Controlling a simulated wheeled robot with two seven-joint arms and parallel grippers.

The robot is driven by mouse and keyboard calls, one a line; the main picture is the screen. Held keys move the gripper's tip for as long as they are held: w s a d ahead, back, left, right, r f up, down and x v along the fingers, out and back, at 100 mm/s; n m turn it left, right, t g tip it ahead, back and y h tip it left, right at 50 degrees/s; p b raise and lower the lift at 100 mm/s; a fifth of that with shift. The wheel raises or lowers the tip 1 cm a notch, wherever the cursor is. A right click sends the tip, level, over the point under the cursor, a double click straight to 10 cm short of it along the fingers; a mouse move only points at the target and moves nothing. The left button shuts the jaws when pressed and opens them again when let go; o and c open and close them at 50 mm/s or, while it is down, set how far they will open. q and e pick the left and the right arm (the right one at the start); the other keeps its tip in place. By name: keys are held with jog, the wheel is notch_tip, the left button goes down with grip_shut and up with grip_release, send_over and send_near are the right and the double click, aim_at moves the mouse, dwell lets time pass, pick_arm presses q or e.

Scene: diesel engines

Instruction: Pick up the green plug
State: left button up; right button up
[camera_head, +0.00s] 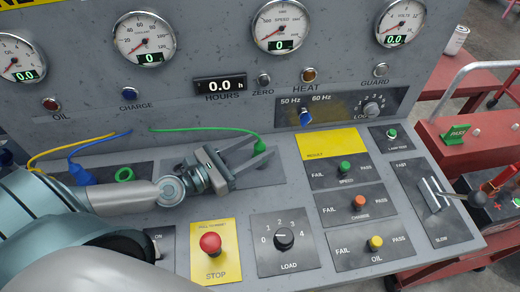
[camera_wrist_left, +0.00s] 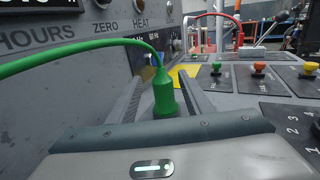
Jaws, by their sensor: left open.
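The green plug (camera_head: 260,147) stands on the grey console, with a green cable running from its top to the left. My left gripper (camera_head: 264,150) reaches in from the left and is open, its two fingers on either side of the plug. In the left wrist view, the plug (camera_wrist_left: 165,97) stands upright between the open fingers (camera_wrist_left: 165,90), with a visible gap on each side. Its base is partly hidden by the gripper body. My right gripper is not in view.
A blue plug (camera_head: 82,174) and a green ring socket (camera_head: 125,174) are near my left arm. A red stop button (camera_head: 210,243), a load knob (camera_head: 284,238) and toggles stand in front. The gauge panel (camera_head: 200,60) rises close behind the plug.

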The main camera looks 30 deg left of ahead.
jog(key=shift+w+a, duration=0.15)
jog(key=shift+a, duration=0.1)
pick_arm(q)
jog(key=shift+w+d+r, duration=0.1)
jog(key=shift+w+d+r+p, duration=0.15)
jog(key=shift+w+d+p, duration=0.2)
jog(key=shift+w+p, duration=0.3)
jog(key=p+x, duration=0.1)
jog(key=x, duration=0.1)
jog(key=shift+w+d+p, duration=0.15)
jog(key=shift+d+p, duration=0.15)
jog(key=shift+p, duration=0.1)
jog(key=shift+w+d, duration=0.2)
jog(key=shift+w, duration=0.2)
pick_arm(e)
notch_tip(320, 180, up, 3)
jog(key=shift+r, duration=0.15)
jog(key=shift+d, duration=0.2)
pick_arm(q)
jog(key=shift+c, duration=0.7)
